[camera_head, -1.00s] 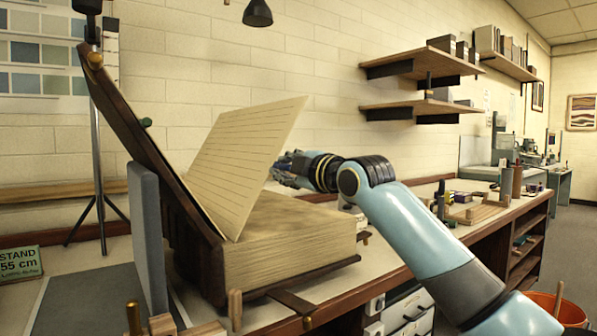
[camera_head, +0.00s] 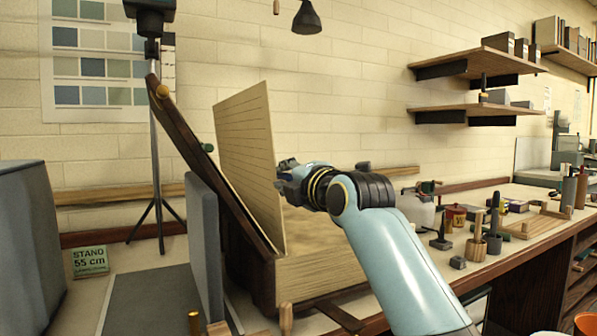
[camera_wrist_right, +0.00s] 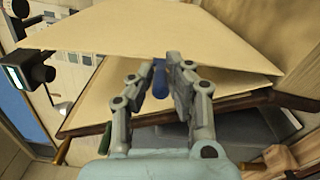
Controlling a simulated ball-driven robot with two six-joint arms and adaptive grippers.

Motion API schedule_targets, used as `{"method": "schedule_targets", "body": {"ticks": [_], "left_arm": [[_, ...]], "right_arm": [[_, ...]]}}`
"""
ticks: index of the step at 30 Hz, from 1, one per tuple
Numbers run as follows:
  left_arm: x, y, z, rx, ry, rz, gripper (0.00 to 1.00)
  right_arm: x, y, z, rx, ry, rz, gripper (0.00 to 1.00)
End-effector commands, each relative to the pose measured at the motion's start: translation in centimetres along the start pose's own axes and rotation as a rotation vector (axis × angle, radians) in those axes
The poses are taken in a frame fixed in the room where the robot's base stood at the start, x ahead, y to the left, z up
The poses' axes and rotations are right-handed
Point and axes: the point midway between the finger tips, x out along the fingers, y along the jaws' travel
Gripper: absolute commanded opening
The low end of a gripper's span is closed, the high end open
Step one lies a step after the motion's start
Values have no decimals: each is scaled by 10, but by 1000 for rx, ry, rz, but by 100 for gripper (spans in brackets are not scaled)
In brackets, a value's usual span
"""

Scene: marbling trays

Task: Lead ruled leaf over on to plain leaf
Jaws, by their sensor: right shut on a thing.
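The ruled leaf (camera_head: 250,160) stands nearly upright above the thick open book block (camera_head: 325,272), its lined face showing. My right gripper (camera_head: 283,177) is at the leaf's right edge, its fingers shut on it. In the right wrist view the leaf (camera_wrist_right: 150,35) spreads above my right gripper (camera_wrist_right: 160,65), with its edge at the fingertips. A small blue piece shows between the fingers; I cannot tell what it is. A cream sheet, seemingly the plain leaf (camera_wrist_right: 90,100), lies along the dark tilted board beyond; the ruled leaf hides it in the head view. My left gripper is not in view.
The dark raised board (camera_head: 190,140) leans left beside a grey upright panel (camera_head: 205,245). A stand sign (camera_head: 90,262) and tripod (camera_head: 158,190) are behind. Pots and tools (camera_head: 478,235) stand on the bench at right. Wall shelves (camera_head: 475,112) are higher up.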

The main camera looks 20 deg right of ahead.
Motion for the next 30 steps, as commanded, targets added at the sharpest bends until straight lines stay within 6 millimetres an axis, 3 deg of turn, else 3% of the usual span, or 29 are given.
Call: {"method": "schedule_targets", "body": {"ticks": [9, 24, 25, 30], "left_arm": [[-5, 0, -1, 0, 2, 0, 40], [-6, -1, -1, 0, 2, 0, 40], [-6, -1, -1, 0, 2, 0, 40], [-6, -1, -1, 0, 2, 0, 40]], "right_arm": [[0, -1, -12, 8, 3, -5, 0], [0, -2, -14, 7, 3, -6, 0], [0, -2, -14, 7, 3, -6, 16], [0, -3, -14, 6, 3, -7, 38]]}}
